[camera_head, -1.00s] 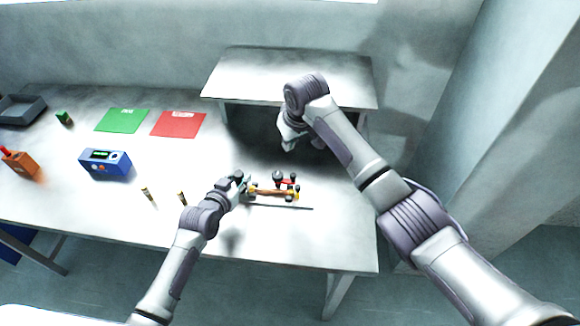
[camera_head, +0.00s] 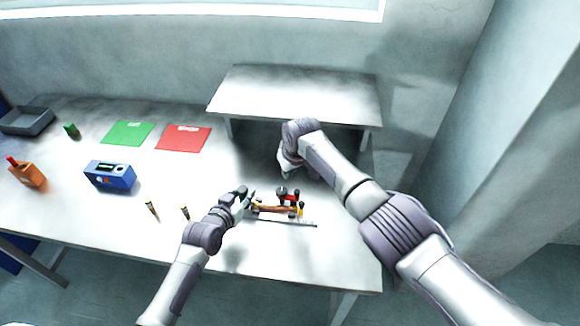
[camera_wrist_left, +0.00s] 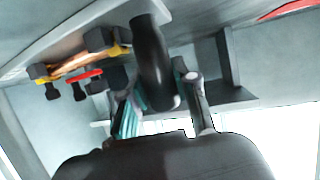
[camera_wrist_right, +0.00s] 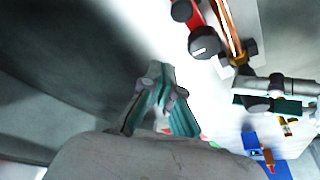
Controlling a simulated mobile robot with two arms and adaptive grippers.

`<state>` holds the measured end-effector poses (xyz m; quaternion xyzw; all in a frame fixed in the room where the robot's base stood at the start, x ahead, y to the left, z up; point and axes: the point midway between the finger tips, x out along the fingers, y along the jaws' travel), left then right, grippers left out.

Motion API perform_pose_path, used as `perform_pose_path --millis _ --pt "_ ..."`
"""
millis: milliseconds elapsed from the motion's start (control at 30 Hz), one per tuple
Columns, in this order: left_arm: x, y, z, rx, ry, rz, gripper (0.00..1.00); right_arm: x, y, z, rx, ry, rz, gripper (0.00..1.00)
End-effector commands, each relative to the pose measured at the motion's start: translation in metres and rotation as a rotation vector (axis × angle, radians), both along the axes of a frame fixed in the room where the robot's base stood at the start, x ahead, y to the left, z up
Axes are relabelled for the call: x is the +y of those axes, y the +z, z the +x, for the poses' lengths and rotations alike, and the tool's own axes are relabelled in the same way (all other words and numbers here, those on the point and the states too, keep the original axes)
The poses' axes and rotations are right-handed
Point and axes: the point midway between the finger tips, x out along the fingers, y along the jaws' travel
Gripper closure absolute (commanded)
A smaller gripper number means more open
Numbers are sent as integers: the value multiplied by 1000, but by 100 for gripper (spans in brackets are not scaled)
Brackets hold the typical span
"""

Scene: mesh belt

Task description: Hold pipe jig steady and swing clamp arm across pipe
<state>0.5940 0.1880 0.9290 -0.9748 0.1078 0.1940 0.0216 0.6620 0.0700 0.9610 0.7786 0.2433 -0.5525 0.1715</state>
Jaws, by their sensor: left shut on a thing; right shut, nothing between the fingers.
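The pipe jig (camera_head: 262,212) lies on the table with a copper-coloured pipe (camera_head: 278,209) along it. A red clamp arm (camera_head: 288,197) with black knobs is on its far side; it also shows in the right wrist view (camera_wrist_right: 197,18). My left gripper (camera_head: 247,200) is at the jig's left end, shut on a dark cylindrical part (camera_wrist_left: 152,55), apparently the jig's handle. My right gripper (camera_head: 285,170) is shut and empty, beyond the jig and apart from it. Its closed fingertips (camera_wrist_right: 163,95) show in the right wrist view, left of the clamp arm.
A raised shelf (camera_head: 300,95) stands behind my right gripper. Green (camera_head: 128,132) and red (camera_head: 184,138) mats, a blue device (camera_head: 110,175), an orange holder (camera_head: 28,173), a grey tray (camera_head: 28,121) and two small upright pieces (camera_head: 151,209) are on the left.

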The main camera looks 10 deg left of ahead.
Motion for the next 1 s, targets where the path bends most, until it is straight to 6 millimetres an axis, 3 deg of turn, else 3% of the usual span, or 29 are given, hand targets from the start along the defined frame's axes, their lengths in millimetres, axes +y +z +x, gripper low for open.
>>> perform_pose_path --millis 300,467,1000 --pt "0 0 0 1 0 0 100 2 -16 3 0 -1 -3 100" --pt "0 0 0 1 0 0 100 -2 -16 0 -2 -2 1 100" --pt "0 0 0 1 0 0 100 -20 -15 -26 -2 -2 -1 100"
